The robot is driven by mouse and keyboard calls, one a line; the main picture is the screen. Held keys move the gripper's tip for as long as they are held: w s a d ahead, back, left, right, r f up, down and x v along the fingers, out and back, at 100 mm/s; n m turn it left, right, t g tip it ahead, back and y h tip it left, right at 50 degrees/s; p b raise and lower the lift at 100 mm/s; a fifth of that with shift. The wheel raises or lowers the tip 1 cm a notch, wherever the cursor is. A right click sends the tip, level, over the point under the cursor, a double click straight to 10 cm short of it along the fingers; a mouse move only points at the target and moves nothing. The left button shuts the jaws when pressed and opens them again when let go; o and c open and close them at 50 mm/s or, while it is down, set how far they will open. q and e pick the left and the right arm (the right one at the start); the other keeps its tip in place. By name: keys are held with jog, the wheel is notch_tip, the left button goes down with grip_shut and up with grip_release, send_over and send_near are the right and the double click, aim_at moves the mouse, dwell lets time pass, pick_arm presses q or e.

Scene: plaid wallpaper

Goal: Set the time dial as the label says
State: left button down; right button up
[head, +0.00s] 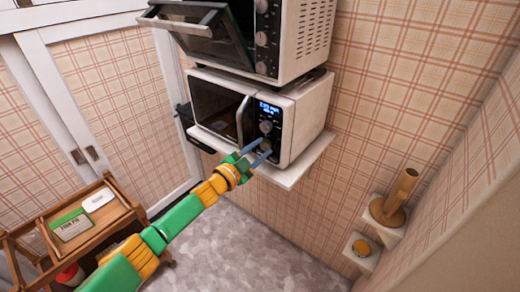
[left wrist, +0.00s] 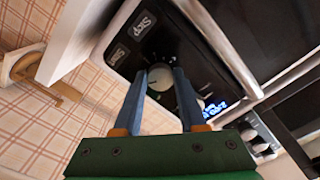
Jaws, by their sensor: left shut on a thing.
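The white microwave (head: 300,118) has a black control panel with a lit blue display (head: 268,107). It has an upper knob (head: 266,127) and a lower dial, which in the left wrist view is a round grey dial (left wrist: 160,80) with small marks around it. My left gripper (head: 265,147) reaches up to the panel. Its two blue fingers stand on either side of the grey dial, shut on it. A card (head: 72,224) with a green and pale face lies on the cart; I cannot read its print surely. My right gripper is not in view.
The microwave stands on a white wall shelf (head: 290,181). Above it is an oven (head: 300,40) with its door (head: 205,38) hanging open. Start (left wrist: 118,54) and Stop (left wrist: 144,25) buttons sit close to the dial. A wooden cart (head: 112,210) stands lower left.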

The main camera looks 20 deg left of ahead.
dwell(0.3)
pick_arm(q)
jog(key=shift+c, duration=2.3)
grip_release()
jog(key=v, duration=0.7)
